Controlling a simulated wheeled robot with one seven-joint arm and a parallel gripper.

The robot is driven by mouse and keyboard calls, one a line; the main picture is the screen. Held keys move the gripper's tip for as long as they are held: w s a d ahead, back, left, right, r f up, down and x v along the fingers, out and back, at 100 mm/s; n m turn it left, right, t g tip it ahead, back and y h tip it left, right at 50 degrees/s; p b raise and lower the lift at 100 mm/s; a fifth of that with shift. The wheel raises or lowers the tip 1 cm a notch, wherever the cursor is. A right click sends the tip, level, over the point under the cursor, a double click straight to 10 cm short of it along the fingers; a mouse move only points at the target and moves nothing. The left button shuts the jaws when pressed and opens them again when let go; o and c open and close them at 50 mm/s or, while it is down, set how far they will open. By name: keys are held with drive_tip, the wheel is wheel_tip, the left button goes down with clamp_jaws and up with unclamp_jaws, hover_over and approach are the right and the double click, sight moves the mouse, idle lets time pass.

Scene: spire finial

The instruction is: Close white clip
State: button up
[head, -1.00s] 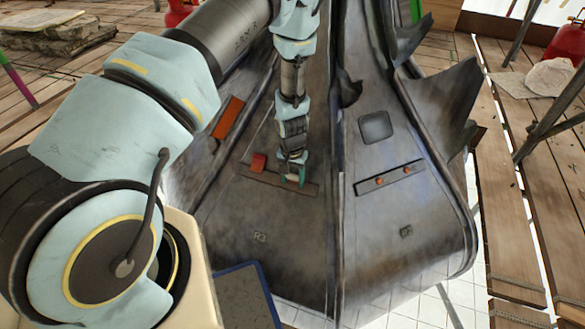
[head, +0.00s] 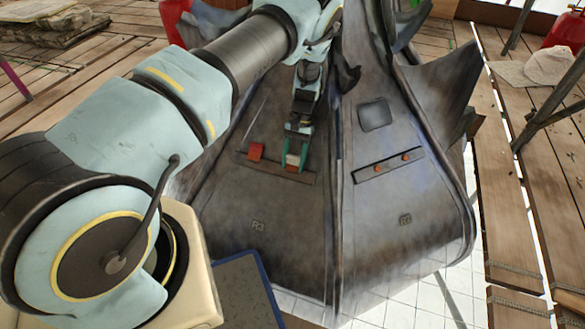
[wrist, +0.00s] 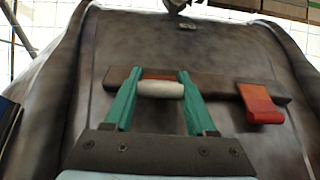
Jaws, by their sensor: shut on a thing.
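The white clip (wrist: 160,89) is a short pale bar on a dark rail (wrist: 212,85) across the grey metal panel marked R3. An orange-red strip shows just above it. My gripper (wrist: 158,80) has its two green fingers at either end of the white clip and is shut on it. In the head view my gripper (head: 296,157) reaches down to the rail's right part, with a bit of the white clip (head: 292,160) between the fingers. I cannot tell whether the clip is closed.
A red clip (wrist: 260,104) stands out from the same rail, right of my gripper in the wrist view and left of it in the head view. The panel to the right has a rail (head: 389,166) with orange studs. Curved metal fins (head: 445,95) stick out nearby.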

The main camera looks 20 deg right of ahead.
drive_tip(key=shift+w+d+f+b, duration=0.1)
drive_tip(key=shift+b, duration=0.25)
idle(0.3)
drive_tip(key=o, duration=1.4)
drive_tip(key=shift+c, duration=0.2)
drive_tip(key=v, duration=1)
drive_tip(key=shift+w+d+r, duration=0.25)
drive_tip(key=shift+w+d, duration=0.05)
drive_tip(key=shift+w, duration=0.05)
drive_tip(key=shift+p, duration=0.3)
